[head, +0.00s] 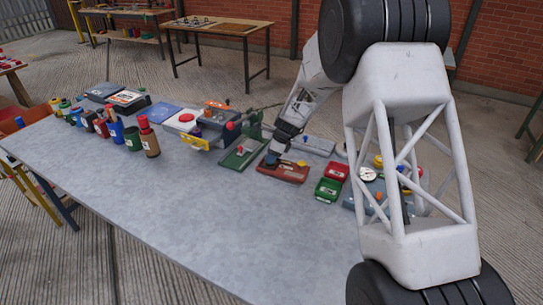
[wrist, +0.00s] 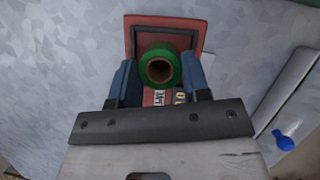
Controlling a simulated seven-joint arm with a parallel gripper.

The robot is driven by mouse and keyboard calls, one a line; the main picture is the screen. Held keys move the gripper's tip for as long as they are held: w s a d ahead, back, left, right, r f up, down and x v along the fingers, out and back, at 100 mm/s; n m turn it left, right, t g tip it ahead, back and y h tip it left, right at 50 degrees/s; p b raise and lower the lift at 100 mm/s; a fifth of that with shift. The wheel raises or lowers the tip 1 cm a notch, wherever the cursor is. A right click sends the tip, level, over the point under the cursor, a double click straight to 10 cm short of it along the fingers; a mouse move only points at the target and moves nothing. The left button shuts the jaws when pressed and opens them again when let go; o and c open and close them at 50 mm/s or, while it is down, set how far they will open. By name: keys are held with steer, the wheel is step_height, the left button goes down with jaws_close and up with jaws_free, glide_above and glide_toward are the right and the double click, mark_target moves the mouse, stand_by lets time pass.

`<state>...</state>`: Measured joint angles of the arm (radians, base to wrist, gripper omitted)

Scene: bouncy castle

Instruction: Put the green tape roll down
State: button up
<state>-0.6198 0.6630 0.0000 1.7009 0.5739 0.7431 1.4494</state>
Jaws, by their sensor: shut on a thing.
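The green tape roll (wrist: 160,52) sits between the two blue fingers of my gripper (wrist: 160,78) in the wrist view, its brown core facing the camera. My gripper is shut on it. The red tray (wrist: 190,21) with a dark inner edge lies behind the roll in the wrist view. In the head view my gripper (head: 273,157) is at the left part of the red tray (head: 283,175). The roll cannot be made out there. I cannot tell whether the roll touches the tray floor. Small yellow and pale items show in the tray.
A green press-like tool (head: 243,152) stands just left of the tray. A green box (head: 328,189) and a red box (head: 337,171) are to its right. Several bottles and cans, including a brown bottle (head: 149,143), line the left. The table's front (head: 210,220) is clear.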

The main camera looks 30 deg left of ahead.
steer(key=shift+f, duration=0.2)
stand_by(0.3)
steer(key=o, duration=1)
steer(key=shift+r, duration=0.15)
steer(key=shift+v, duration=6.05)
steer(key=shift+a, duration=0.1)
steer(key=shift+r, duration=0.1)
